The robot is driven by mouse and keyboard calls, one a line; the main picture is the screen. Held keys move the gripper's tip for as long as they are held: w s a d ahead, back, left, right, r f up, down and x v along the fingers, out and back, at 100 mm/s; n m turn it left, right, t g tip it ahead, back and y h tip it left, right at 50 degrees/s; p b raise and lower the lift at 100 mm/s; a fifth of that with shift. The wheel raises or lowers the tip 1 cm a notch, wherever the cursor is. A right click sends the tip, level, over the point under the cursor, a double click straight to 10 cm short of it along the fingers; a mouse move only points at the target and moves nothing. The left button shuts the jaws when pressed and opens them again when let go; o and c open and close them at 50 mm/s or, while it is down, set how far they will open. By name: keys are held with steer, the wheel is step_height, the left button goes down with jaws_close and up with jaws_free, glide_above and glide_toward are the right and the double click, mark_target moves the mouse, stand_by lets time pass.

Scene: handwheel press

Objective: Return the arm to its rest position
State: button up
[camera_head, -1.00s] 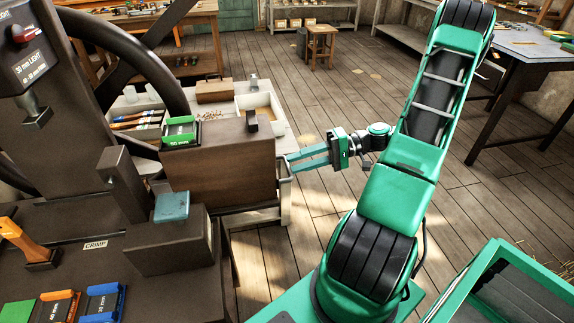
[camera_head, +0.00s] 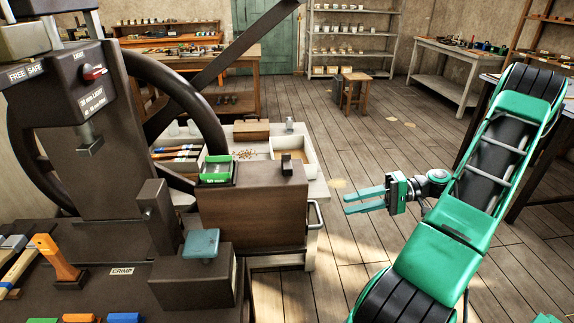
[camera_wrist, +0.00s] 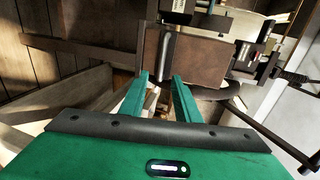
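My gripper (camera_head: 366,199) is in the head view, to the right of the press bench, over bare floor. Its two green fingers point left and stand apart with a gap between them. In the wrist view the two fingers (camera_wrist: 162,98) are also apart, and I see nothing held between them. My green arm reaches in from the lower right, folded upward at the right side. The handwheel press (camera_head: 75,140) with its large dark wheel (camera_head: 205,110) stands at the left, clear of my gripper.
A brown wooden box (camera_head: 250,212) with a green-topped block (camera_head: 216,170) on it stands left of my gripper. A stool (camera_head: 355,92) and shelves (camera_head: 353,40) stand far back. Floor in the middle is clear.

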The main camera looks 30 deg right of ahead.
steer(key=s+a+r+g+h, duration=0.2)
steer(key=a+g+h, duration=0.4)
steer(key=a+h, duration=0.15)
steer(key=s+a+r+h, duration=0.1)
steer(key=s+r+h, duration=0.2)
steer(key=s, duration=0.3)
steer(key=s+a+r+m+h, duration=0.1)
steer(key=s+r+h, duration=0.2)
steer(key=s+r, duration=0.3)
steer(key=shift+s+r+g, duration=0.15)
steer(key=shift+s+g, duration=0.25)
steer(key=shift+s, duration=0.35)
steer(key=shift+h, duration=0.25)
